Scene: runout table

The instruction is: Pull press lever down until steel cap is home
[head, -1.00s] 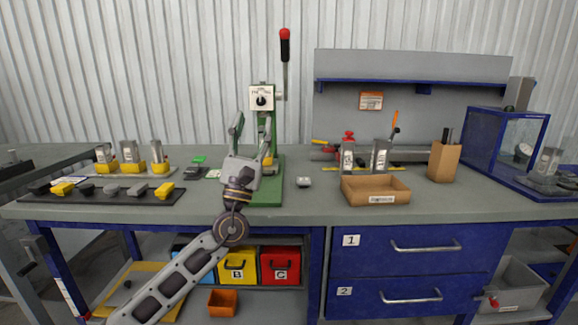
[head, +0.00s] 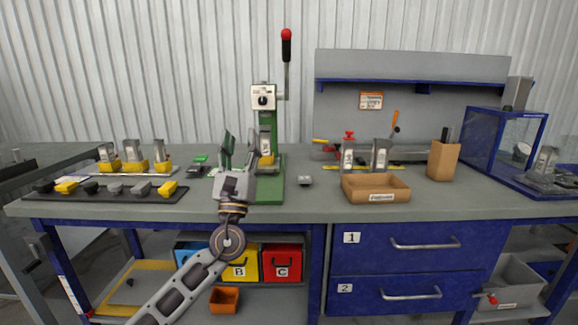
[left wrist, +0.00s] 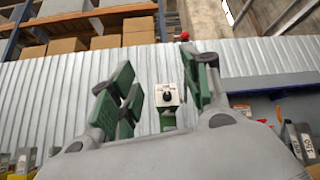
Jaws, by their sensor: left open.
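The green press (head: 276,165) stands on the bench. Its lever (head: 286,78) points straight up with a red knob (head: 286,35) on top. A white plate with a black dial (head: 263,97) is on the press head. Under the head stands a grey metal workpiece with a yellow base (head: 266,148); whether a steel cap sits on it, and how deep, I cannot tell. My left gripper (head: 239,147) is open and empty, fingers up, in front and left of the press, well below the knob. The left wrist view shows the plate (left wrist: 167,96) between its fingers (left wrist: 162,85). My right gripper is out of view.
A black mat (head: 110,194) with several coloured caps lies at left, with several yellow-based pieces behind. A small grey block (head: 304,181) and a cardboard tray (head: 376,188) are right of the press. The air around the lever's knob is clear.

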